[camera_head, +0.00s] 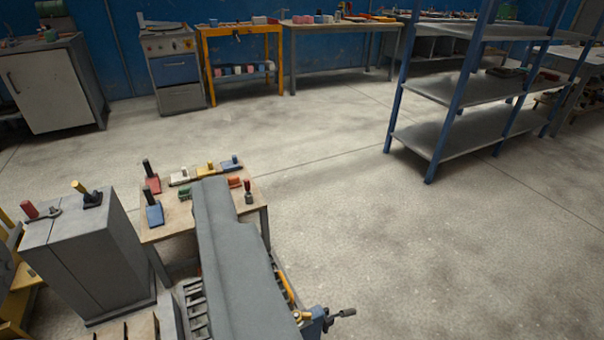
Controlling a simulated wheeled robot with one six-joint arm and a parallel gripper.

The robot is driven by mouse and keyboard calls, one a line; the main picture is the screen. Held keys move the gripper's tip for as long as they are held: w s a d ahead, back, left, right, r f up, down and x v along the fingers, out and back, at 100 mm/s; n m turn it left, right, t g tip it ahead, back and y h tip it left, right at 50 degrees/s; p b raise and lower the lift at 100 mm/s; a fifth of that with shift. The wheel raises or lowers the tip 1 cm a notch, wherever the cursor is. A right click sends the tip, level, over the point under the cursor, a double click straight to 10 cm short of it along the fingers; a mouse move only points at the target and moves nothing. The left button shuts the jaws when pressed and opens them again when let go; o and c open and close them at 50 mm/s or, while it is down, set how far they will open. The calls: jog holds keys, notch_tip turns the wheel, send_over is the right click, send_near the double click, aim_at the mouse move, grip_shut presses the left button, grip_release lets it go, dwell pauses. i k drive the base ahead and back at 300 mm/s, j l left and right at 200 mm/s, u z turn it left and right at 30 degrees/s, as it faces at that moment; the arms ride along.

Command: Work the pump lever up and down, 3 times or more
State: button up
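No pump lever can be made out for certain. A dark handle (341,313) sticks out to the right from a blue fitting (315,325) at the bottom edge, beside a brass-coloured knob; I cannot tell whether it is the pump lever. Next to it a long grey slab-like shape (232,262) runs down out of the picture, over slotted metal parts. My gripper does not show in this view, so its distance to the handle cannot be seen.
A small wooden table (168,224) holds several coloured tools. A grey cabinet (90,255) stands at the lower left. A blue-framed shelf rack (455,140) stands at the right, with benches along the back wall. The concrete floor (430,240) between is clear.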

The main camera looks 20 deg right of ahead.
aim_at(342, 313)
jog(key=k+j+z, duration=0.15)
jog(key=k+z, duration=0.75)
